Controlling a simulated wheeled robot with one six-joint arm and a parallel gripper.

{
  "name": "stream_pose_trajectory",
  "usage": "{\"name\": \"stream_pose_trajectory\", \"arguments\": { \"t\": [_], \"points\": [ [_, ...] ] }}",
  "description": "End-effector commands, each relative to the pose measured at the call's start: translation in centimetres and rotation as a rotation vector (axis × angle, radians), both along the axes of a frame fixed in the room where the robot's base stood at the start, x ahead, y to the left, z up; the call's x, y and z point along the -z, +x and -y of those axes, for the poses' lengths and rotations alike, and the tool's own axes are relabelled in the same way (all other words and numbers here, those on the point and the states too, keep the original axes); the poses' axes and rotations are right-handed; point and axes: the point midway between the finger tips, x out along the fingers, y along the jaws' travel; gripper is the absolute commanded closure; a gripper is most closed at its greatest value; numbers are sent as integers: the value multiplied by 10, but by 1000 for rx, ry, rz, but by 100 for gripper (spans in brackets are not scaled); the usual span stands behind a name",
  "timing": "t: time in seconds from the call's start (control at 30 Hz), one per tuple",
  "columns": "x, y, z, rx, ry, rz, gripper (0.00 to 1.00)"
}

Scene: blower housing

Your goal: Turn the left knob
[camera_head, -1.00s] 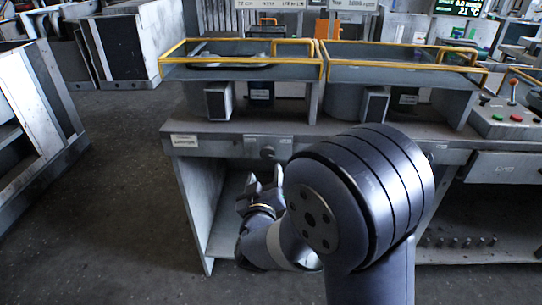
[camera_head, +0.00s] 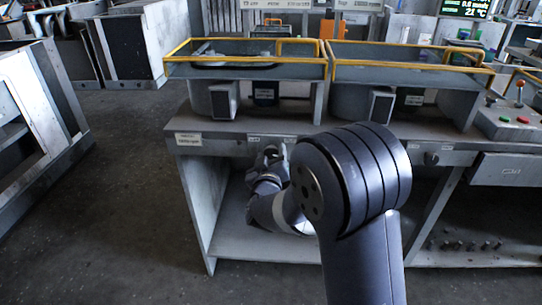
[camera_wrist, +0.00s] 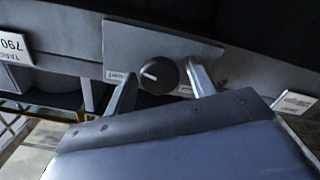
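The left knob (camera_wrist: 160,76) is a round black dial with a white pointer mark, on the grey front panel of the bench. In the wrist view it sits between the two fingers of my gripper (camera_wrist: 160,72), which are spread apart with a gap on each side. I see no clear contact, and the exact depth of the fingertips around the knob is hard to tell. In the head view my gripper (camera_head: 270,152) is at the front panel below the left housing, and it covers the left knob there.
A right knob (camera_head: 431,158) sits further along the same panel. Two yellow-railed housings (camera_head: 245,68) stand on the bench. A control box with buttons (camera_head: 508,120) is at the right. Under the bench is an open shelf (camera_head: 240,238). Open floor lies at the left.

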Motion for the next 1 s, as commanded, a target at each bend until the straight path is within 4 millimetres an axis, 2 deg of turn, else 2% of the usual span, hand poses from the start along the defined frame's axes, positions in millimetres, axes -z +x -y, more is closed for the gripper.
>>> {"name": "stream_pose_trajectory", "arguments": {
  "t": [0.07,0.43,0.77,1.0],
  "points": [
    [0,0,0,0,0,0,54],
    [0,0,0,0,0,0,84],
    [1,0,0,0,47,2,84],
    [3,0,0,-1,195,8,84]
  ]
}}
